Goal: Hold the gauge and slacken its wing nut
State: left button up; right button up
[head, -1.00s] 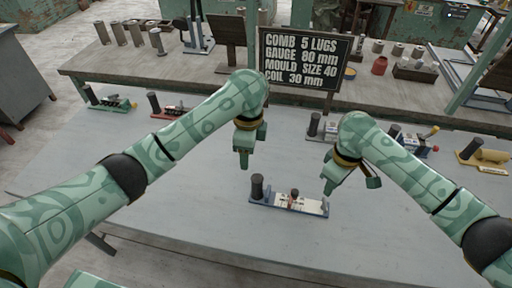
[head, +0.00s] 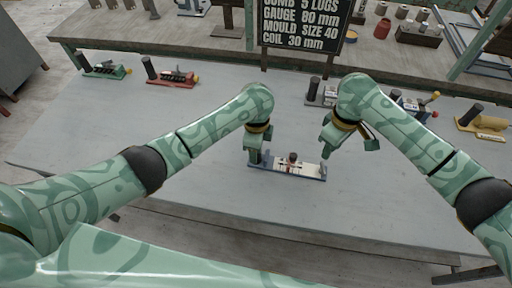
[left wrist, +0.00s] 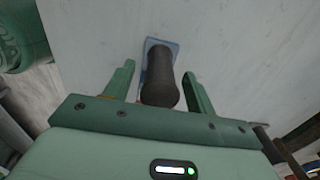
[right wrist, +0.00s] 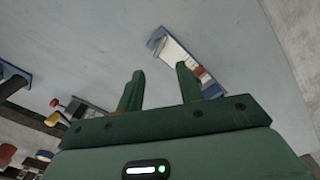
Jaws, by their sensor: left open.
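The gauge (head: 312,171) lies on the grey table, with a blue base and a pale plate. A small dark and reddish-brown part (head: 292,157), perhaps the wing nut, stands on its middle. My left gripper (head: 254,158) is at the gauge's left end and hides its dark upright handle in the head view. In the left wrist view the handle (left wrist: 160,85) stands between the open fingers, with a gap seen on each side. My right gripper (head: 347,150) is open and empty, above and beside the gauge's right end. The right wrist view shows the gauge (right wrist: 179,52) beyond its fingertips.
A green gauge (head: 104,71) and a red gauge (head: 172,79) stand at the back left. A grey one (head: 322,97), a blue one (head: 414,108) and a yellow one (head: 484,125) are at the back right. A dark sign (head: 304,23) stands behind.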

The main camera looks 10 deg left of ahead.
pick_arm(q)
jog(key=shift+f, duration=0.6)
